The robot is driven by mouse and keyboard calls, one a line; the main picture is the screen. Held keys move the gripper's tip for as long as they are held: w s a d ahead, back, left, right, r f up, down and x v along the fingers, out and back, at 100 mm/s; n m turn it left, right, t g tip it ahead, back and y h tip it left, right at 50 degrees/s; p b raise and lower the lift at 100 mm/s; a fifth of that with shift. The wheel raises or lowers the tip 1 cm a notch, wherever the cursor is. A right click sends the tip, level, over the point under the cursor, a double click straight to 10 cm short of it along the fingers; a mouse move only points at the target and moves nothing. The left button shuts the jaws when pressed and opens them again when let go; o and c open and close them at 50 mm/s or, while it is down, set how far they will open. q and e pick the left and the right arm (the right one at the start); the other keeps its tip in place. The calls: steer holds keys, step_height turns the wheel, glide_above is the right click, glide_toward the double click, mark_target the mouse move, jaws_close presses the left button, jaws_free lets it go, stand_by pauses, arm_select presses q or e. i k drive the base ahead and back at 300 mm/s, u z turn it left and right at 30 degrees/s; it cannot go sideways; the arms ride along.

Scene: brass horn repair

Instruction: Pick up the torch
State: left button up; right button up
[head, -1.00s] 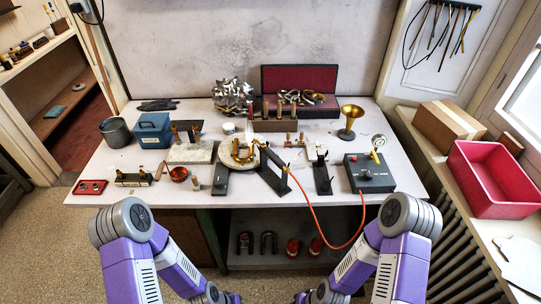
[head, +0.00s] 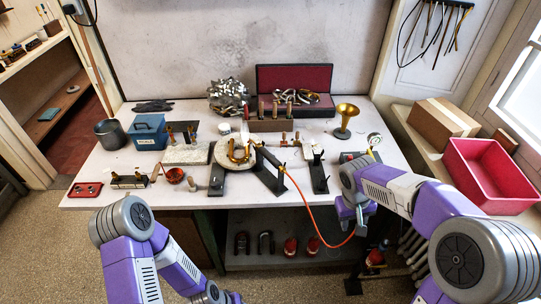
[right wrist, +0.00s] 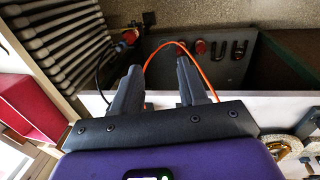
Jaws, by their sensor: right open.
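The torch (head: 259,146) rests on a black angled stand (head: 268,176) at the middle of the bench, its brass end towards the ring-shaped pad. An orange hose (head: 313,218) runs from its lower end, loops over the bench's front edge and goes towards the right. My right gripper (head: 357,226) is in front of the bench edge, right of the torch and well apart from it. In the right wrist view my right gripper (right wrist: 158,68) is open and empty, with the orange hose (right wrist: 160,50) showing behind the fingers. My left gripper is not in view; only my left arm shows.
A brass horn bell (head: 346,120) stands at the back right. A round pad (head: 222,152) with a brass piece lies left of the torch. My right forearm partly hides a control box (head: 349,156). A red bin (head: 490,178) sits on the right sill. The bench's front strip (head: 250,202) is mostly clear.

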mark_target(270, 158)
steer(key=z, duration=0.2)
steer(key=i, duration=0.8)
steer(key=u, duration=1.3)
